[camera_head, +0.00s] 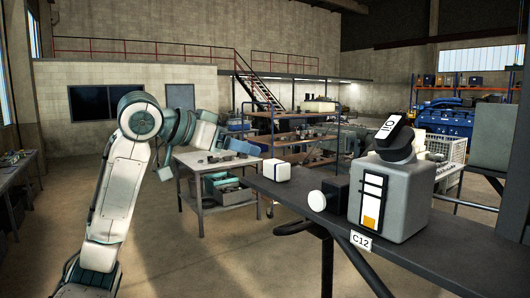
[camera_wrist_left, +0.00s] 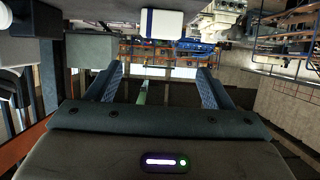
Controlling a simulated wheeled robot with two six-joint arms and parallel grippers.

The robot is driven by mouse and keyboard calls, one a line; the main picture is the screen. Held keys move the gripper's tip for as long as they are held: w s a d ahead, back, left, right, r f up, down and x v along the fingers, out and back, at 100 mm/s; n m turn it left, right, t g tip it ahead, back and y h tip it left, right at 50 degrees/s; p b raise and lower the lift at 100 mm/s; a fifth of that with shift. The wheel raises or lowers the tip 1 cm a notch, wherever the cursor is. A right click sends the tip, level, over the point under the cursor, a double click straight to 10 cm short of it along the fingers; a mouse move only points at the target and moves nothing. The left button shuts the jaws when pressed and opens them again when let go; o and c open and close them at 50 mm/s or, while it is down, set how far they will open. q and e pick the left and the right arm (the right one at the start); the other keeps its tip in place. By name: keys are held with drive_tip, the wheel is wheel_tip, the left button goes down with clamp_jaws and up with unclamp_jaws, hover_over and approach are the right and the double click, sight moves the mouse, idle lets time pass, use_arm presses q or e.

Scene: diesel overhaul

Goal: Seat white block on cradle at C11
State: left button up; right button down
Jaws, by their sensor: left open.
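A small white block (camera_head: 276,170) stands at the left end of the dark shelf in the head view. In the left wrist view, which looks upside down, a white block (camera_wrist_left: 170,23) with a dark blue stripe is at the top centre, beyond the fingers. My left gripper (camera_wrist_left: 158,82) is open, with its two blue fingers apart and nothing between them. In the head view my left arm reaches in from the left, with its hand left of the block and apart from it. A C11 label and its cradle cannot be made out. My right gripper is out of view.
The dark shelf (camera_head: 462,242) carries a C12 label (camera_head: 361,240). A white round-faced part (camera_head: 317,201) and a large grey housing (camera_head: 407,195) with a black top piece (camera_head: 395,138) stand right of the block. A worktable (camera_head: 216,162) with bins is behind my left arm.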

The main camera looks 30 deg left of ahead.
sight(270, 164)
use_arm(q)
drive_tip(key=x, duration=0.3)
drive_tip(key=f+x, duration=0.1)
drive_tip(key=x, duration=0.7)
drive_tip(key=shift+s+a+f, duration=0.1)
drive_tip(key=shift+s+f, duration=0.25)
drive_tip(key=shift+f, duration=0.05)
drive_tip(key=shift+w, duration=0.1)
drive_tip(key=shift+w+f, duration=0.1)
drive_tip(key=shift+w, duration=0.15)
drive_tip(key=shift+s, duration=0.1)
drive_tip(key=c, duration=0.8)
drive_tip(key=shift+r, duration=1.55)
drive_tip(key=shift+c, duration=0.2)
